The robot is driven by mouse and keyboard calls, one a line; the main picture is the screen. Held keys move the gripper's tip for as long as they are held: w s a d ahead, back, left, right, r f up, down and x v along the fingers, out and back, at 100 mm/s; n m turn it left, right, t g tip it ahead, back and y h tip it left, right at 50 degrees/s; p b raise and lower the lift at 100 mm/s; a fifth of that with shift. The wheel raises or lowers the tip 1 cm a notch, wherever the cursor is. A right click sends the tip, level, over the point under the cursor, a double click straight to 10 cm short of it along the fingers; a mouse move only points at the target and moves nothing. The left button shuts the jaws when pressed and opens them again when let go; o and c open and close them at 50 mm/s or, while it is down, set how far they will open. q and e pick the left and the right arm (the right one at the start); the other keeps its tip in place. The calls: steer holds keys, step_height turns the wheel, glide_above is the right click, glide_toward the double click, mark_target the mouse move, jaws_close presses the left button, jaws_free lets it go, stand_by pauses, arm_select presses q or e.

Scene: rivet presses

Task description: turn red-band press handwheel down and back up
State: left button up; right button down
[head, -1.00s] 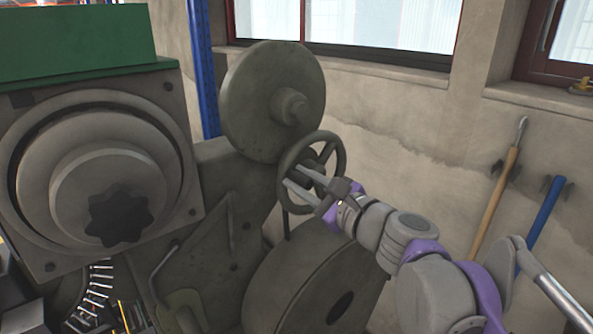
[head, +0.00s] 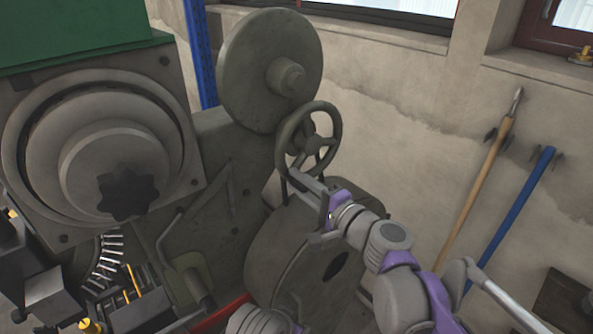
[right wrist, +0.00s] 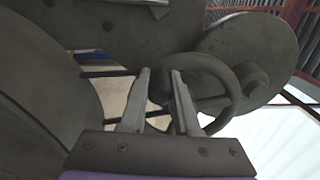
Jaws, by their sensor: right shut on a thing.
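The handwheel (head: 314,143) is a dark grey spoked ring on the side of the grey-green press (head: 222,165). My right gripper (head: 291,180) is at the lower left of its rim, shut on the rim. In the right wrist view the two fingers (right wrist: 160,76) reach up to the handwheel (right wrist: 232,84), whose ring curves away to the right. The fingers hide the exact contact. A red strip (head: 222,312) shows low on the press. My left gripper is not in view.
A large disc (head: 255,60) stands just above the handwheel and a drum-like wheel (head: 275,260) below it. A wooden-handled tool (head: 485,185) and a blue-handled one (head: 515,215) are by the wall at right. Small metal parts (head: 105,262) lie at lower left.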

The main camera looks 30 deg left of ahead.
mark_target(331, 160)
steer(key=w+f+n, duration=0.1)
steer(key=n, duration=0.1)
steer(key=w+d+f+n, duration=0.1)
steer(key=w+n, duration=0.1)
steer(key=n, duration=0.1)
steer(key=w+d+f+n, duration=0.1)
steer(key=f+n, duration=0.1)
steer(key=n, duration=0.1)
steer(key=shift+w, duration=0.3)
steer(key=n, duration=0.1)
steer(key=w+n, duration=0.2)
steer(key=shift+d+f, duration=0.25)
steer(key=shift+d, duration=0.1)
steer(key=w+n, duration=0.1)
steer(key=n, duration=0.1)
steer(key=shift+w+d+n, duration=0.4)
steer(key=n, duration=0.1)
steer(key=w, duration=0.1)
steer(key=n, duration=0.1)
steer(key=shift+w+d+r+n, duration=0.3)
steer(key=shift+w+d+r, duration=0.05)
steer(key=shift+w, duration=0.05)
steer(key=shift+w+d+r+n, duration=0.25)
steer(key=shift+w+r+n, duration=0.25)
steer(key=shift+n, duration=0.5)
steer(key=shift+w+d+r+n, duration=0.3)
steer(key=shift+w+n, duration=0.35)
steer(key=shift+n, duration=0.35)
